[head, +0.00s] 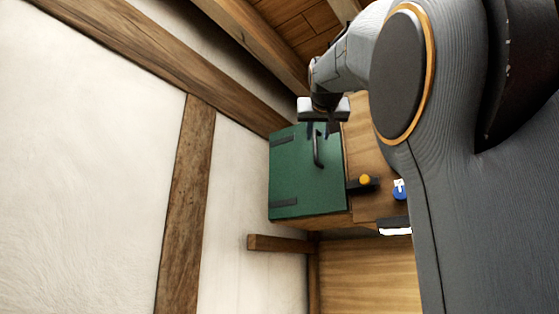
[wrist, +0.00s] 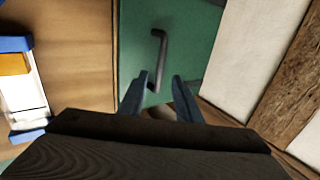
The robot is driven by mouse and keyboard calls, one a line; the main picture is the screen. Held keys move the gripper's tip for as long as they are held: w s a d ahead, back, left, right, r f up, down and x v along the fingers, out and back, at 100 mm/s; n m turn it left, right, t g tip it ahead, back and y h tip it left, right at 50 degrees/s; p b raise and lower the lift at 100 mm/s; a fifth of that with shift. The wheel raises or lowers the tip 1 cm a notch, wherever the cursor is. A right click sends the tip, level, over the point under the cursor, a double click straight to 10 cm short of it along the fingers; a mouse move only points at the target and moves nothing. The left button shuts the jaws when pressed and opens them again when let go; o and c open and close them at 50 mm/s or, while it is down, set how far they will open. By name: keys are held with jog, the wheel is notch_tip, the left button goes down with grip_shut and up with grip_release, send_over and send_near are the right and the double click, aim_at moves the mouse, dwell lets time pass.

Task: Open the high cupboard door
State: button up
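The green cupboard door (head: 290,172) is high on the wall in the head view, with dark hinge straps on its left side. It looks shut, though its right edge is partly unclear. Its dark bar handle (head: 317,152) is near the upper right of the door. My gripper (head: 319,134) is in front of the door at the handle's upper end.
A wooden panel (head: 361,140) adjoins the door on the right. A yellow-orange ball-like knob (head: 365,180) and a small blue object (head: 400,190) are beside it. A white plastered wall (head: 235,190) with timber beams (head: 190,190) stands left of the door. A wooden ledge (head: 275,244) is below.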

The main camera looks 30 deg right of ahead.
aim_at(316, 145)
jog(key=p+x, duration=0.3)
jog(key=x, duration=0.3)
jog(key=shift+w+d+f, duration=0.1)
jog(key=shift+w+d, duration=0.1)
jog(key=shift+w, duration=0.1)
grip_shut()
